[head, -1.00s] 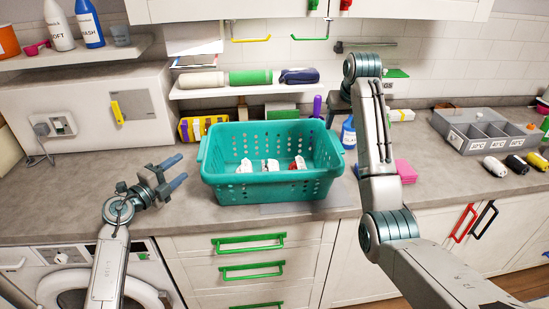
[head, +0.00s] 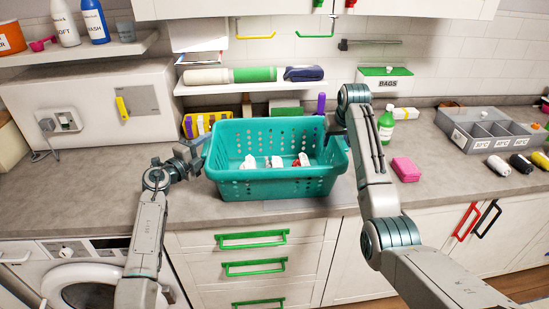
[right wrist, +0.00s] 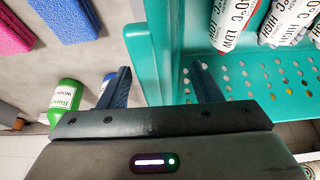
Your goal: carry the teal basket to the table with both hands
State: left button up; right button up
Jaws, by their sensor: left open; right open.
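The teal basket (head: 272,186) stands upright on the grey counter, with several white labelled items (head: 274,162) inside. My left gripper (head: 195,152) is open at the basket's left end, close to its rim; I cannot tell whether it touches. My right gripper (right wrist: 163,84) is open at the basket's right end. In the right wrist view its fingers straddle the basket's end wall (right wrist: 151,55), one outside and one inside. In the head view my right arm mostly hides this gripper. I cannot make out a separate table.
The counter (head: 95,205) carries a pink sponge block (head: 405,169) and a green bottle (head: 386,124) right of the basket. A grey divided tray (head: 486,130) and several rolls lie further right. A shelf (head: 250,87) hangs behind the basket.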

pick_arm(q)
grip_shut()
pick_arm(e)
jog(key=c, duration=1.2)
pick_arm(q)
jog(key=shift+r, duration=0.1)
jog(key=shift+d, duration=0.1)
pick_arm(e)
jog(key=shift+r, duration=0.1)
